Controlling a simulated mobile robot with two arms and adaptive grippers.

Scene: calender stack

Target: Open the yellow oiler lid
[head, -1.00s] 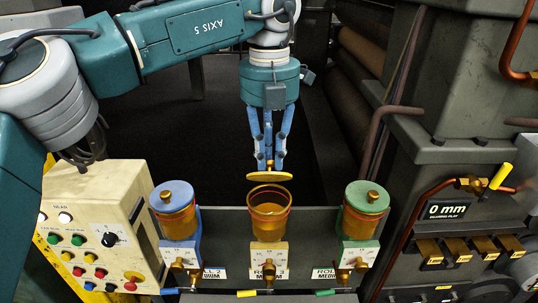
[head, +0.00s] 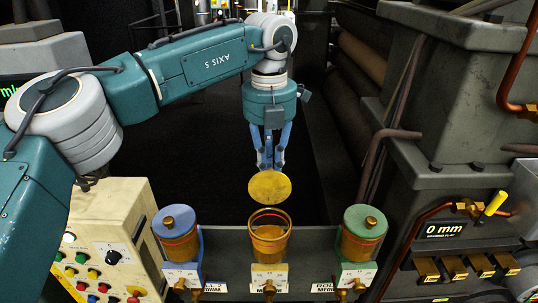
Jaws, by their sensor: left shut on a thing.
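The yellow oiler (head: 269,240) stands in the middle of a row of three, an amber cup with its top open. Its round yellow lid (head: 269,187) is tilted up above and behind the cup, its flat face toward me. My left gripper (head: 269,165) comes down from above and is shut on the lid at its upper edge; the exact grip point is partly hidden behind the lid. The lid appears apart from the cup's rim. My right gripper is not in view.
The blue-lidded oiler (head: 176,232) stands left and the green-lidded oiler (head: 362,230) right, both closed. A cream control box (head: 112,225) is at the left. A dark machine (head: 450,120) with copper pipes and a yellow-handled valve (head: 494,203) fills the right.

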